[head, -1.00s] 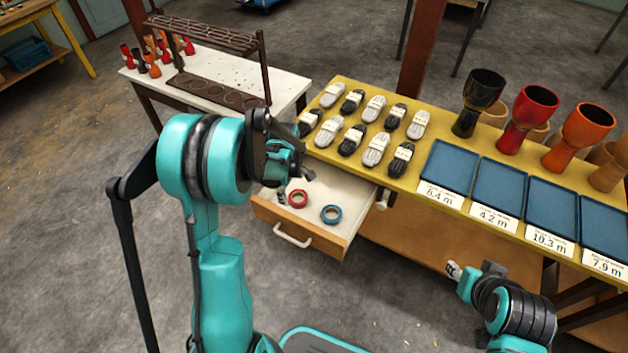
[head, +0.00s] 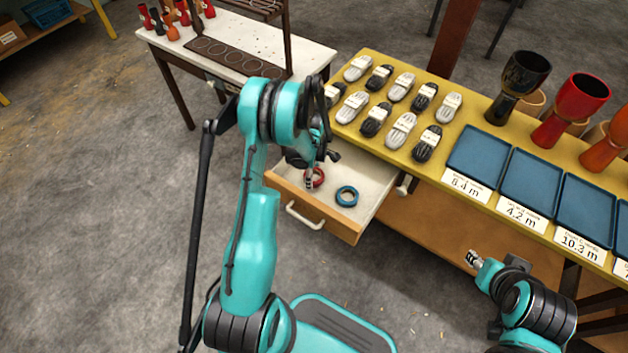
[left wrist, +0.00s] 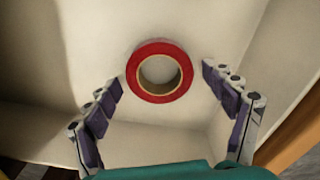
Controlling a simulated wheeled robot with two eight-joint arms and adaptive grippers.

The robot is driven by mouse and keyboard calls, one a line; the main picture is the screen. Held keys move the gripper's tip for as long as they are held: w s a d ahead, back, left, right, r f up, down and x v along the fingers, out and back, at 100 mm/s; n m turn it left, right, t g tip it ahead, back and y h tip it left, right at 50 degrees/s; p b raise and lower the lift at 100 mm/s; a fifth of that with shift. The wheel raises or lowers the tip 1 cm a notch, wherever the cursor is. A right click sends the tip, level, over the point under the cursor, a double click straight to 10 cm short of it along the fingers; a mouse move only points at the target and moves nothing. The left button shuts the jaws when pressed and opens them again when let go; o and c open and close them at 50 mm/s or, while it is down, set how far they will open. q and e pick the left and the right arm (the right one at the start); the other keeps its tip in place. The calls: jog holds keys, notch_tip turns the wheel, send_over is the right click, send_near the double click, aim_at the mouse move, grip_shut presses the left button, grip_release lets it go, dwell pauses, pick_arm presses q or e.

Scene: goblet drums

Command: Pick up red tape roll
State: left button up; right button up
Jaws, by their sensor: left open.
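The red tape roll (head: 318,178) lies flat on the floor of the open drawer (head: 372,205). In the left wrist view the red tape roll (left wrist: 160,47) shows whole, with its brown core. My left gripper (head: 312,180) is over the drawer, right by the roll, and partly hides it in the head view. In the left wrist view the left gripper (left wrist: 163,90) is open, its fingers spread on either side with the roll ahead, between and slightly beyond the tips. No contact shows. My right gripper (head: 471,259) is low at the right, away from the drawer; its fingers are too small to read.
A blue tape roll (head: 347,196) lies to the right in the same drawer. The drawer walls stand close around the left gripper. The yellow table (head: 372,65) above holds rope bundles, blue trays (head: 478,160) and goblet drums (head: 518,85). A white table (head: 250,40) stands behind.

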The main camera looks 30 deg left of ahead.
pick_arm(q)
jog(key=shift+f, duration=0.1)
jog(key=c, duration=1.2)
jog(key=shift+c, duration=0.2)
